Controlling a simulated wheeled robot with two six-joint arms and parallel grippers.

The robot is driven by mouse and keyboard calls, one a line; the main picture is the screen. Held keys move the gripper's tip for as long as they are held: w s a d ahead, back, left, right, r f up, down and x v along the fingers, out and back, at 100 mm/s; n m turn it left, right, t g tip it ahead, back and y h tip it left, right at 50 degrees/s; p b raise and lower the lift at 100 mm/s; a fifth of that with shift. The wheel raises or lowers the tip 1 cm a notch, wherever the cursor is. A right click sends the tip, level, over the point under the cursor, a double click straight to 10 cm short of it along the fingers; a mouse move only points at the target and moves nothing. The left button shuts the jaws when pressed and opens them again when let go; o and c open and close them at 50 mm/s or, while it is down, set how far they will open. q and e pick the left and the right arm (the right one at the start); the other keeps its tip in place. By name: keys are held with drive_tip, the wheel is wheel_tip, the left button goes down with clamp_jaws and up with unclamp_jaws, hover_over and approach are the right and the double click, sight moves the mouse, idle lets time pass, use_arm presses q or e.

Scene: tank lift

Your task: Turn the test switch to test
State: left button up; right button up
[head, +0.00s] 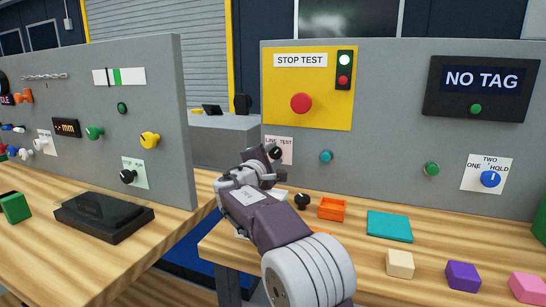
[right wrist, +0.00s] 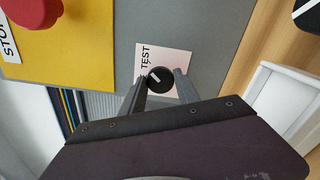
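The test switch is a black round knob (head: 277,152) on a pale label plate reading LINE and TEST, on the grey panel below the yellow stop test plate. In the right wrist view the knob (right wrist: 161,80) shows a short pale pointer mark, and the word TEST stands beside it; which word the mark points at I cannot tell surely. My right gripper (right wrist: 160,84) is at the switch with one finger on each side of the knob. The fingers look apart, with no clear grip on it. The left gripper is out of view.
A red stop button (head: 301,103) sits above the switch, and a teal button (head: 326,156) is to its right. A black knob piece (head: 302,201), an orange tray (head: 331,209) and a teal pad (head: 389,226) lie on the bench below.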

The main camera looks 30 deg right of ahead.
drive_tip(key=o, duration=0.4)
drive_tip(key=shift+c, duration=0.2)
drive_tip(key=p+v, duration=0.1)
drive_tip(key=v, duration=0.7)
drive_tip(key=shift+s+a, duration=0.1)
drive_tip(key=shift+a, duration=0.1)
drive_tip(key=shift+s+a, duration=0.25)
